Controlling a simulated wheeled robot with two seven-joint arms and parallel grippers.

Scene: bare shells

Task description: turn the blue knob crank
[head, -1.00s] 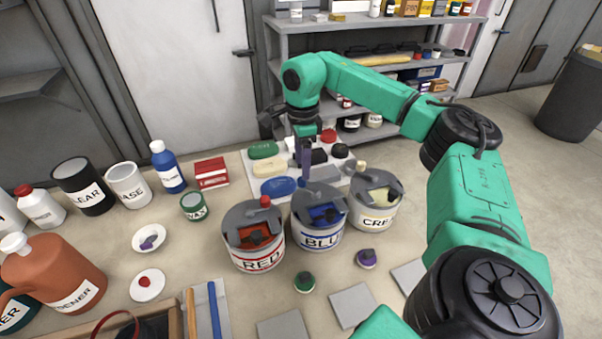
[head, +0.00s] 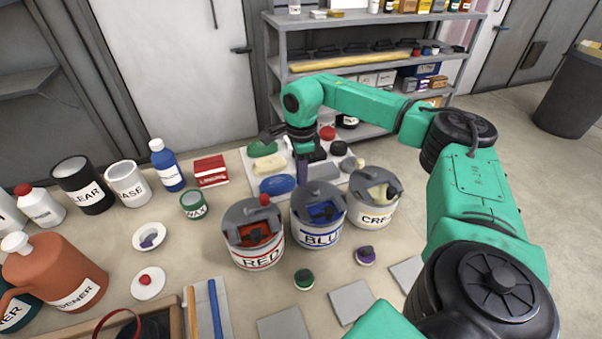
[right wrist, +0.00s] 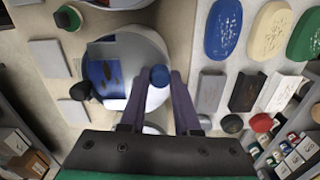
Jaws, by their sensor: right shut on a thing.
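The blue can (head: 317,238), labelled BLUE, stands upright between the red can (head: 259,256) and the cream can (head: 373,215). Its grey lid has an opening showing blue paint. My right gripper (head: 302,183) reaches down over the lid's far edge from behind. In the right wrist view, the blue knob (right wrist: 160,75) sits between the fingertips of my right gripper (right wrist: 162,80), which is shut on it. In the head view the fingers mostly hide the knob. My left gripper is not in view.
A white mat with coloured oval pads, including a blue pad (head: 277,185), lies behind the cans. A green knob (head: 304,279) and a purple knob (head: 365,256) stand in front, near grey tiles (head: 352,303). A small green WAX can (head: 193,205) stands left.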

